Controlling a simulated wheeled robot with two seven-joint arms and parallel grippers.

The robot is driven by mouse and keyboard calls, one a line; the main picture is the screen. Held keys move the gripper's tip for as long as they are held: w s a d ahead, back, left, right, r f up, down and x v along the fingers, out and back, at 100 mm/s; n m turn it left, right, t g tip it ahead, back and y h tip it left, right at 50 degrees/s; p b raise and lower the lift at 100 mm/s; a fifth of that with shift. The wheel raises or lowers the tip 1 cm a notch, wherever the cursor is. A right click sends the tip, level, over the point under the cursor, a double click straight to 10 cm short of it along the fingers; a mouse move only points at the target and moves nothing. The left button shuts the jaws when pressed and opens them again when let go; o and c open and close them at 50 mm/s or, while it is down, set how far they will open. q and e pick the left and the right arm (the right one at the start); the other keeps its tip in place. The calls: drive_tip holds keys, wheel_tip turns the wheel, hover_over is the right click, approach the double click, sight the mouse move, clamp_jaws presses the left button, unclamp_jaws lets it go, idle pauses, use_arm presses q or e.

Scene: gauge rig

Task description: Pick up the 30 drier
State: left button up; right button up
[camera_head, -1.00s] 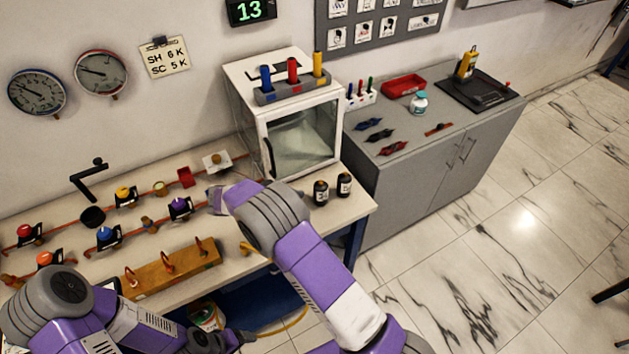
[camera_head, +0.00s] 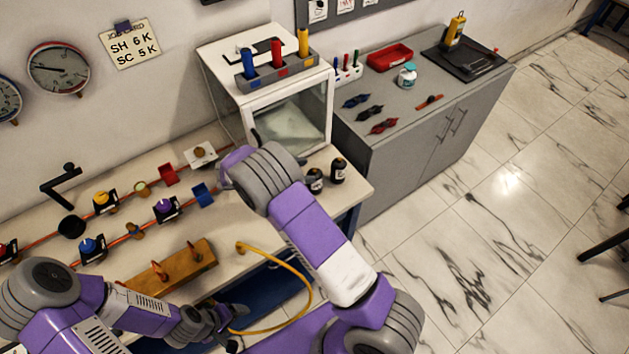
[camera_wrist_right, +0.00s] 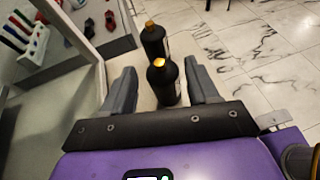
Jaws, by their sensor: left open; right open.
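Two black driers with gold caps stand upright side by side on the bench, the left one (camera_head: 315,180) and the right one (camera_head: 338,171). Their labels are too small to tell which is the 30. In the right wrist view, the nearer drier (camera_wrist_right: 163,83) is between the open fingers of my right gripper (camera_wrist_right: 160,68), with the other drier (camera_wrist_right: 154,40) behind it. I cannot tell whether a finger touches. In the head view my right gripper is mostly hidden by its arm. My left gripper (camera_head: 232,314) is open and empty, low by the bench's front edge.
A glass-fronted white cabinet (camera_head: 225,62) stands right behind the driers. A wooden block with hooks (camera_head: 178,267) and a yellow hose (camera_head: 300,275) are in front. Valves line the bench at left. A grey cabinet (camera_head: 400,160) stands at right.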

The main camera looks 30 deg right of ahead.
sight(313, 171)
drive_tip(key=x, duration=0.4)
drive_tip(key=shift+d+f, duration=0.1)
drive_tip(key=shift+d, duration=0.15)
drive_tip(key=shift+c, duration=0.3)
drive_tip(key=shift+s, duration=0.1)
drive_tip(key=c, duration=1)
drive_tip(key=shift+a+f, duration=0.1)
clamp_jaws()
